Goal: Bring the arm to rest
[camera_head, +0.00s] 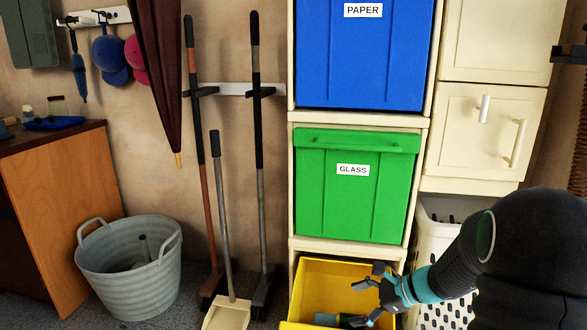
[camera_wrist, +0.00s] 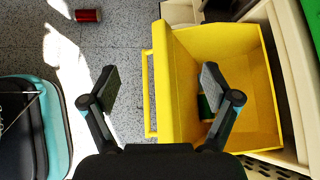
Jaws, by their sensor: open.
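My gripper (camera_head: 372,296) is open, with nothing between its fingers. In the head view it is at the lower right, over the open yellow tilt bin (camera_head: 316,280). In the wrist view the two fingers of my gripper (camera_wrist: 158,82) stand wide apart over the yellow bin's front edge and handle (camera_wrist: 149,95). The yellow bin (camera_wrist: 245,55) is tilted open. A green object (camera_wrist: 205,106) lies inside it, partly hidden behind the right finger; a green and grey object also shows inside in the head view (camera_head: 326,319).
The green GLASS bin (camera_head: 355,205) and blue PAPER bin (camera_head: 362,60) above are shut. A white perforated basket (camera_head: 437,215) stands at right, partly behind my arm. A grey tub (camera_head: 128,270) and brooms (camera_head: 262,180) stand left. A red can (camera_wrist: 88,15) lies on the floor.

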